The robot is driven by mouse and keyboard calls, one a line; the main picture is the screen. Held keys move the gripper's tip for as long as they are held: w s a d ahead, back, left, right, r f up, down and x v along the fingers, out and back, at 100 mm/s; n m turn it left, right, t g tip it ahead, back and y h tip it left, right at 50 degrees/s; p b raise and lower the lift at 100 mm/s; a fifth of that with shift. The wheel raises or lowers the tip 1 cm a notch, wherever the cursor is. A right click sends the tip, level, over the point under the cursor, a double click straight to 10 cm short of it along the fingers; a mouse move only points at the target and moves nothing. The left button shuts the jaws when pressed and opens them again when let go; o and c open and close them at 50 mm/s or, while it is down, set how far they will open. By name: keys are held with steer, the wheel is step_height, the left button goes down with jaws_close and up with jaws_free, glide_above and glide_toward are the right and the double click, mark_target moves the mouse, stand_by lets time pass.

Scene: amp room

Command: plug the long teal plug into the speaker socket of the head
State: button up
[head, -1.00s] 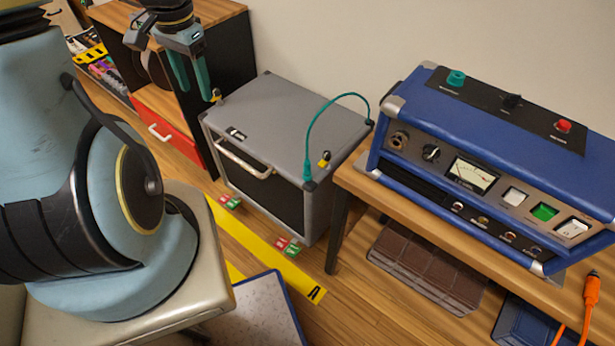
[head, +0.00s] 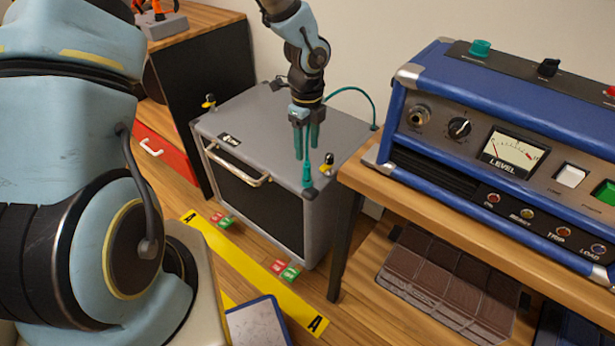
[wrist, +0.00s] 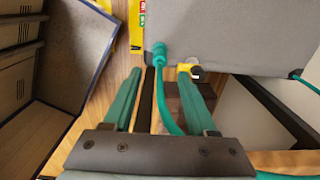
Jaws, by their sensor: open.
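The long teal plug (head: 307,174) stands upright at the front right corner of the grey speaker cabinet's top. Its teal cable (head: 358,93) arches behind my gripper to the back right of the cabinet. My gripper (head: 306,153) is open, pointing down just above the plug. In the wrist view the plug (wrist: 159,58) shows between and beyond the fingertips (wrist: 158,76); no contact is visible. The blue amp head (head: 440,75) stands on the wooden bench at the right. A round socket (head: 418,115) shows on its front panel; I cannot read its label.
The grey cabinet (head: 240,117) has a yellow-and-black piece (head: 328,161) close beside the plug and another (head: 209,102) at its left corner. The wooden bench (head: 362,180) stands right of the cabinet. Yellow tape (head: 255,272) crosses the floor in front.

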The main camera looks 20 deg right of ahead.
mark_target(307, 165)
stand_by(0.3)
step_height(307, 165, down, 9)
steer(key=b, duration=0.7)
steer(key=shift+p, duration=0.4)
stand_by(1.1)
steer(key=shift+c, duration=0.2)
jaws_close()
stand_by(0.3)
stand_by(0.7)
steer(key=shift+r, duration=0.1)
stand_by(0.3)
steer(key=shift+r+p, duration=2.9)
steer(key=shift+r, duration=0.05)
